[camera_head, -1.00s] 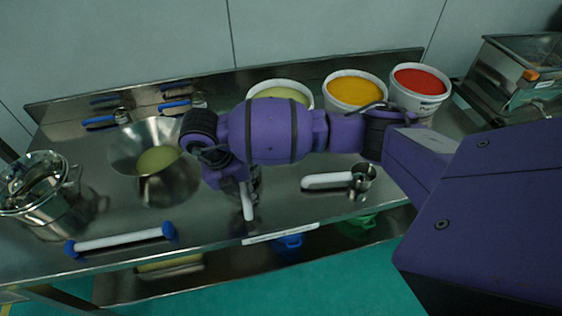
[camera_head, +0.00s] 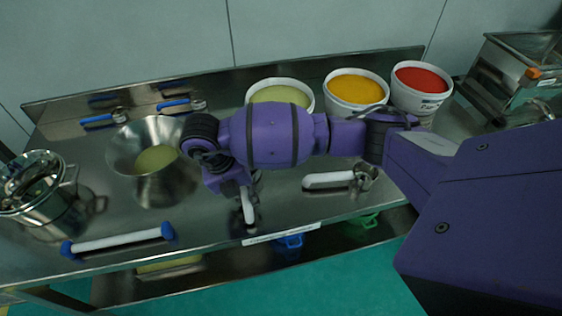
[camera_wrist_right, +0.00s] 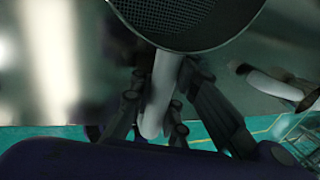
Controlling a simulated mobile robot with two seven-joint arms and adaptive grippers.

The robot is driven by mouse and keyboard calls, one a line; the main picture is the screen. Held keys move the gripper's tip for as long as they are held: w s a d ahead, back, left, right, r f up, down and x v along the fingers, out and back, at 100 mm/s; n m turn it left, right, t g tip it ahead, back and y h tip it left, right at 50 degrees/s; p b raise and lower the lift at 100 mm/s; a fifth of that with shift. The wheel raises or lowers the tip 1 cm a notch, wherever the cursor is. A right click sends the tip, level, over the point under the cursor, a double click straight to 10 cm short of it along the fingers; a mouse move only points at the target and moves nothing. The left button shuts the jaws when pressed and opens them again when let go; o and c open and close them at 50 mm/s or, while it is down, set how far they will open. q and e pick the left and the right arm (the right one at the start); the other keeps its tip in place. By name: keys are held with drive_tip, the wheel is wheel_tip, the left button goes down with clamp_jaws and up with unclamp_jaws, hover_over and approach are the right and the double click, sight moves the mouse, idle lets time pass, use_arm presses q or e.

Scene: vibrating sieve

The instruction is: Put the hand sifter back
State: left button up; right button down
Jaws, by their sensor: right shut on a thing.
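The hand sifter shows in the right wrist view as a round dark mesh bowl (camera_wrist_right: 185,18) with a white handle (camera_wrist_right: 158,90) pointing down the picture. My right gripper (camera_wrist_right: 160,108) is shut on that handle, its dark fingers on both sides. In the head view the sifter's white handle (camera_head: 248,207) shows under my purple right wrist, above the front part of the steel table (camera_head: 200,225). My arm hides most of the sifter's bowl there. I cannot tell whether the sifter touches the table. My left gripper is not in view.
A white-handled scoop (camera_head: 330,180) lies to the right. A steel funnel-shaped bowl (camera_head: 120,155) and a lidded pot (camera_head: 35,190) stand left. Tubs of green (camera_head: 280,93), orange (camera_head: 355,90) and red (camera_head: 420,80) material stand behind. A white bar with blue ends (camera_head: 115,241) is at the front edge.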

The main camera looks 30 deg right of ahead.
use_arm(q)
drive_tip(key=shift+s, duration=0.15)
use_arm(e)
drive_tip(key=shift+w+r, duration=0.1)
drive_tip(key=c, duration=2.2)
unclamp_jaws()
drive_tip(key=o, duration=0.6)
drive_tip(key=shift+c, duration=0.2)
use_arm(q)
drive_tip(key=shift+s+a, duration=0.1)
use_arm(e)
drive_tip(key=shift+o, duration=0.4)
drive_tip(key=o, duration=0.5)
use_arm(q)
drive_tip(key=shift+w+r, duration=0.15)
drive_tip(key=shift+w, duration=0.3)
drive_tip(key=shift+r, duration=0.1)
use_arm(e)
drive_tip(key=shift+r, duration=0.15)
